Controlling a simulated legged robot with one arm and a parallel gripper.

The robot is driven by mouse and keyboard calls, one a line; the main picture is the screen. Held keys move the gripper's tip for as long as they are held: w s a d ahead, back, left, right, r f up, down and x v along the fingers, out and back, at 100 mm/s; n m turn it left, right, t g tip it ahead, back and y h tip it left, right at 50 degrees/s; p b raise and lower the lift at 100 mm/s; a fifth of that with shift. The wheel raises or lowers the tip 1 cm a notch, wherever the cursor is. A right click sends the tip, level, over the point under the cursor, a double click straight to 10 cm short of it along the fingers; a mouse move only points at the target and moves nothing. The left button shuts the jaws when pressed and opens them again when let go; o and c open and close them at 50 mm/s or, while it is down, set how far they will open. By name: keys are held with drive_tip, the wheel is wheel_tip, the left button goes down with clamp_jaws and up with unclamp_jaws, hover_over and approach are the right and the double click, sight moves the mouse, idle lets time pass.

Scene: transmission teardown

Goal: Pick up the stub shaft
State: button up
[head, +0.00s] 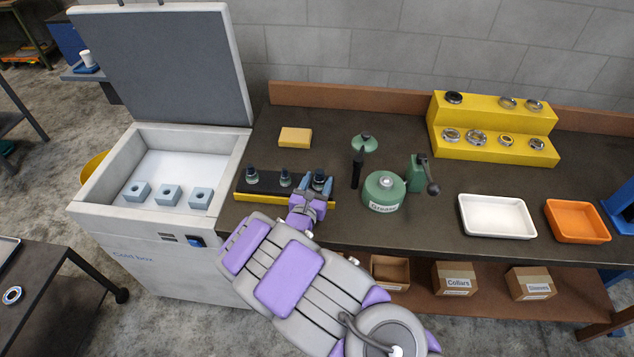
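A low black rack with a yellow front edge (265,195) stands at the front left of the bench. Several short dark shafts with pale bluish bands stand upright in it: one at the left end (252,173), one near the middle (285,179) and one at the right end (319,175). I cannot tell which of them is called the stub shaft. My gripper (318,183) is at the rack's right end, its blue fingers apart on either side of the right-end shaft. The lower part of that shaft is hidden. I see no clear contact between fingers and shaft.
An open cold box (110,190) with blue blocks adjoins on the left. A yellow sponge-like block (295,138) lies behind the rack. White (497,232) and orange (577,238) trays are farther right.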

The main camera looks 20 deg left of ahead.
drive_tip(key=shift+d+r, duration=0.1)
drive_tip(key=shift+d, duration=0.3)
drive_tip(key=shift+c, duration=1.4)
drive_tip(key=shift+a, duration=0.4)
drive_tip(key=c, duration=0.5)
clamp_jaws()
